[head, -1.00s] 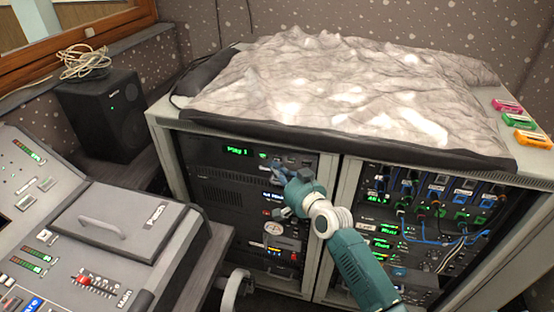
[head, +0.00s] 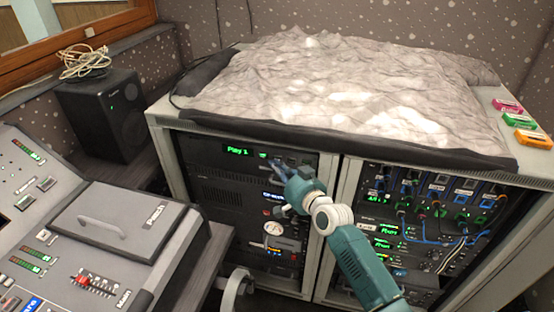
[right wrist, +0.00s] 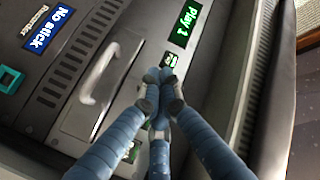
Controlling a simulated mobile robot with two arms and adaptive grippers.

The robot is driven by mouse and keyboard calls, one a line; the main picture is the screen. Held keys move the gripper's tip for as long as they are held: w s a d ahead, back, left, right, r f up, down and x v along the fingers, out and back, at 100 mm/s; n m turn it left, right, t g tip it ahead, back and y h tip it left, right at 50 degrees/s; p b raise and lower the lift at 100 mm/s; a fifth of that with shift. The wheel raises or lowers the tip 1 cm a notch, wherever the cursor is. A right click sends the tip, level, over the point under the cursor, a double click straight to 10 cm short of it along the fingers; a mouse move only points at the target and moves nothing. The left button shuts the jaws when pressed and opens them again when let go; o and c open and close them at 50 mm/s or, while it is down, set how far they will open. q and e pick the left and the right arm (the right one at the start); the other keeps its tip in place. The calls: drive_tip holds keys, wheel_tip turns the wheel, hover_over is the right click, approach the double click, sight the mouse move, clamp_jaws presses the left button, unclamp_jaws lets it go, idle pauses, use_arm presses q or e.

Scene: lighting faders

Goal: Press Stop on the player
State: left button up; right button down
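The player (head: 205,152) is the dark unit at the top of the left rack bay. Its green display reads "Play 1" (head: 237,150), and this also shows in the right wrist view (right wrist: 184,25). My right gripper (head: 275,164) is at the player's front, right of the display. In the right wrist view its blue fingers come together at the tips (right wrist: 158,76), with nothing seen between them. A small green lit label (right wrist: 171,59) shows just beyond the tips. The fingers hide the panel under them, so I cannot tell whether they touch a button. My left gripper is not in view.
A crumpled grey cover (head: 330,85) lies on the rack top. A speaker (head: 105,115) with a cable coil stands at the left. The mixing console (head: 60,235) fills the lower left. Patch cables (head: 440,225) hang in the right bay.

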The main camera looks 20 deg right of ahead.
drive_tip(key=shift+w+d, duration=0.2)
drive_tip(key=shift+w, duration=0.05)
idle(0.6)
drive_tip(key=shift+s+a+r+p, duration=0.1)
drive_tip(key=shift+s+a+p, duration=0.15)
drive_tip(key=shift+s+p, duration=0.1)
drive_tip(key=shift+s+a, duration=0.15)
drive_tip(key=shift+s, duration=0.15)
drive_tip(key=s+a+p, duration=0.1)
drive_tip(key=s+p, duration=0.1)
drive_tip(key=s+a+p, duration=0.1)
drive_tip(key=s+a, duration=0.1)
drive_tip(key=shift+p, duration=0.35)
